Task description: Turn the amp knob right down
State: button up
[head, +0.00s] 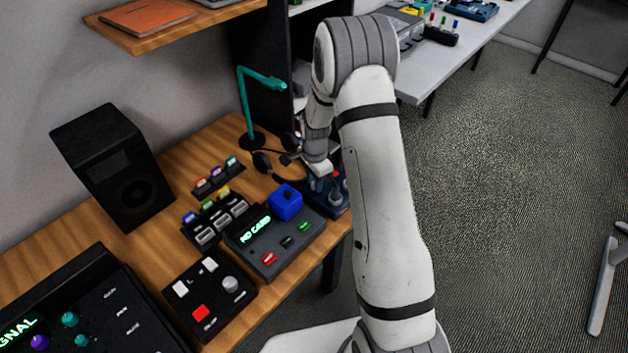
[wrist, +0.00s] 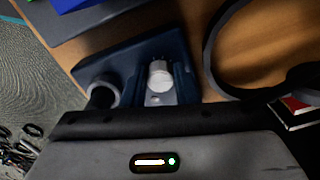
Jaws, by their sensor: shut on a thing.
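The small dark-blue amp (head: 333,208) stands at the right edge of the wooden desk, below my arm. My gripper (head: 322,182) reaches down onto it, and its fingers are small and partly hidden in the head view. In the wrist view the amp (wrist: 95,66) lies just ahead of my gripper's dark palm. A pale, round amp knob (wrist: 160,72) is between my fingers, and they are shut on it. A second round grey part (wrist: 102,95) stands to its left, outside the fingers. The knob's pointer and scale cannot be made out.
A black headset (head: 268,162) lies close behind the amp; its band (wrist: 212,55) curves nearby. A grey card reader (head: 290,243) with a blue block (head: 286,202) stands just left. A teal lamp (head: 245,105) stands behind. Open floor lies to the right.

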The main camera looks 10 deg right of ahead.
jog(key=shift+d, duration=0.15)
jog(key=n+b, duration=0.2)
jog(key=shift+d+f+n, duration=0.1)
jog(key=shift+n, duration=0.3)
jog(key=n+b, duration=0.1)
jog(key=n, duration=0.2)
jog(key=shift+n+b, duration=0.3)
jog(key=shift+b, duration=0.1)
jog(key=n+b, duration=0.1)
jog(key=n, duration=0.2)
jog(key=shift+n, duration=0.4)
jog(key=n+b, duration=0.2)
jog(key=n, duration=0.6)
jog(key=n+b, duration=0.1)
jog(key=n, duration=0.1)
jog(key=shift+w+r+n, duration=0.1)
jog(key=shift+r+n, duration=0.1)
jog(key=shift+n, duration=0.2)
